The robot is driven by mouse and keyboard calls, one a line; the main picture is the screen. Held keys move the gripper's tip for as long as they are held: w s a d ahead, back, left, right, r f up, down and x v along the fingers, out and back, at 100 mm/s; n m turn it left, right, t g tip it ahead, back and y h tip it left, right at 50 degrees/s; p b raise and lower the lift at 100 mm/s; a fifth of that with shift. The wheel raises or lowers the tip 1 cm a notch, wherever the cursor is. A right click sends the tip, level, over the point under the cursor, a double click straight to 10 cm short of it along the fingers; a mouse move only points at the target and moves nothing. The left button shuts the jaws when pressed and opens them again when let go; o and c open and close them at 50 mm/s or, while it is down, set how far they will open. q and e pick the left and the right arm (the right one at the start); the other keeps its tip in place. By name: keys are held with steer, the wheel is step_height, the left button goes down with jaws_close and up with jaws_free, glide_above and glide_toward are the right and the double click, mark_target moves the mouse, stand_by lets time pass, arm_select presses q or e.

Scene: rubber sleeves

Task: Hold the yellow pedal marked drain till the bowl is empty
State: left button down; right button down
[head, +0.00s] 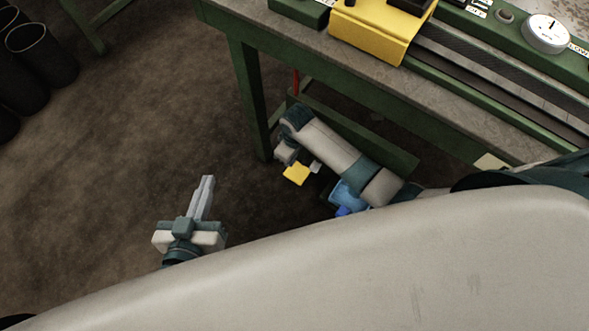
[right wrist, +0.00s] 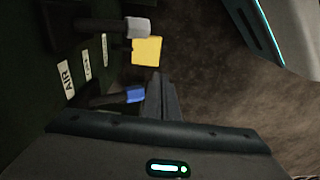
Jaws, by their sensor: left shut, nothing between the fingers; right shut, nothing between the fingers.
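The yellow pedal (head: 296,173) is low under the bench in the head view; it also shows in the right wrist view (right wrist: 147,51). My right gripper (right wrist: 157,76) is shut and empty, its fingertips just short of the yellow pedal in the picture; I cannot tell whether they touch it. In the head view my right arm reaches under the bench above the pedals, and its fingers are not clear. My left gripper (head: 209,179) is shut and empty over open floor, left of the bench. No bowl can be made out.
A pale grey pedal (right wrist: 138,27) and a blue pedal (right wrist: 135,95) flank the yellow one. A label reads AIR (right wrist: 67,80); the others are too small to read. The green bench (head: 243,75) carries a yellow block (head: 375,30) and a gauge (head: 545,33). Dark bins (head: 40,55) stand far left.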

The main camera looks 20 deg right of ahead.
mark_target(294, 173)
arm_select(q)
steer(key=shift+w+d+r, duration=0.1)
steer(key=shift+r, duration=0.25)
arm_select(e)
steer(key=shift+w+d+g+h, duration=0.3)
steer(key=shift+w+d+h, duration=0.1)
steer(key=shift+w+d, duration=0.55)
arm_select(q)
steer(key=shift+t, duration=0.3)
arm_select(e)
steer(key=shift+a+f, duration=0.1)
steer(key=shift+f, duration=0.05)
